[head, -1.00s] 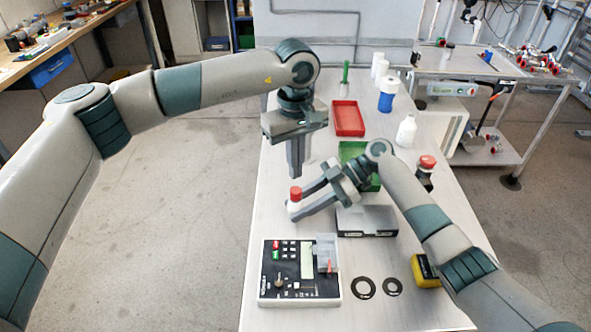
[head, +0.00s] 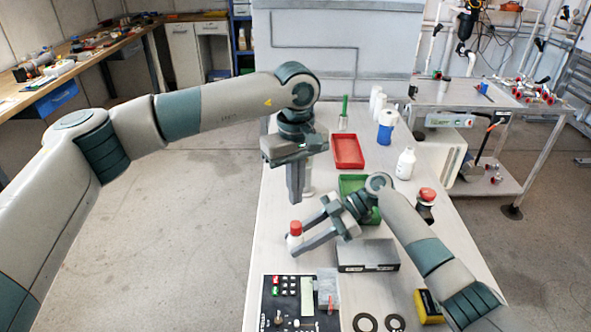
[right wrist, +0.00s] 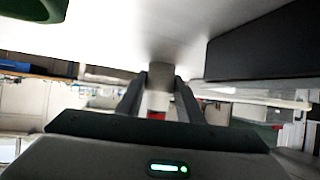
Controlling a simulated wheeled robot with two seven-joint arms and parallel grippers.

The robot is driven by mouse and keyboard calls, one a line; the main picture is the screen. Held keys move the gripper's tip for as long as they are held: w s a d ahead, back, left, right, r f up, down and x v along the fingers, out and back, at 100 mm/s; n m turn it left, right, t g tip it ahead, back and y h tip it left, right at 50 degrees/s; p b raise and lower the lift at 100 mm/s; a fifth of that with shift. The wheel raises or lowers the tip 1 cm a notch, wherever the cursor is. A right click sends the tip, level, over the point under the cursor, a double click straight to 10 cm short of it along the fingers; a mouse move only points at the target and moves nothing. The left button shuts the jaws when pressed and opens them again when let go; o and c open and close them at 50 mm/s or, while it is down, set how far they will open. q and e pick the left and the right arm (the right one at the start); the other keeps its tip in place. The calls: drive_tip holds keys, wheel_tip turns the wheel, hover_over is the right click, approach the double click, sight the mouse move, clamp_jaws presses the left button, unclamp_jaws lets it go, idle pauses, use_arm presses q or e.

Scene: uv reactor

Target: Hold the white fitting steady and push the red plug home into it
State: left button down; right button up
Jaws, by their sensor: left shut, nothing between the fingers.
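The red plug (head: 296,228) sits upright at the top of the white fitting (head: 294,242); how deep it sits is hard to tell. My right gripper (head: 298,239) reaches in from the right, its fingers on either side of the fitting and shut on it. In the right wrist view the fitting (right wrist: 158,101) is between the fingertips, with the plug's red (right wrist: 157,116) showing below it. My left gripper (head: 296,202) is shut and empty, pointing down just above the plug in the picture, with a small gap between.
A grey box (head: 367,256) lies under my right gripper's side. A control panel (head: 280,300) is at the front. Green (head: 352,182) and red (head: 348,152) trays, a white bottle (head: 405,163) and a red-topped button (head: 427,194) stand behind. The table's left strip is clear.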

drive_tip(key=o, duration=0.4)
drive_tip(key=v, duration=1.2)
drive_tip(key=shift+f, duration=0.15)
